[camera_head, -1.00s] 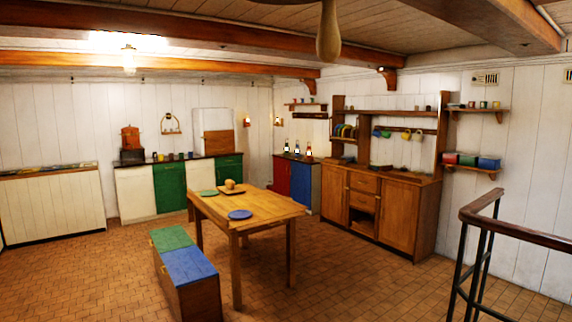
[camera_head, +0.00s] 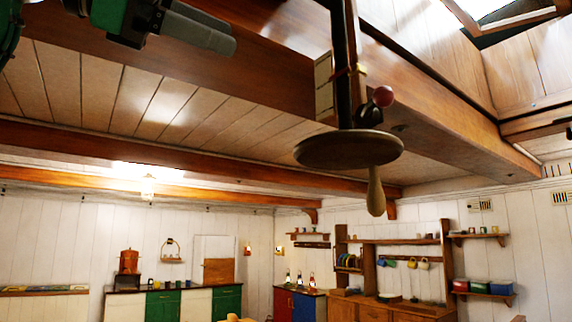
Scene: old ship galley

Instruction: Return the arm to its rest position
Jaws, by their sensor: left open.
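My left gripper (camera_head: 224,31) is at the top left of the head view, high up under the ceiling beam. Its arm comes in from the left, with dark green and black parts and grey fingers pointing right. The fingers are open, and nothing shows between them. My right gripper is not in view.
A thick beam (camera_head: 255,65) runs close by. The wooden dresser (camera_head: 400,309) stands far off.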

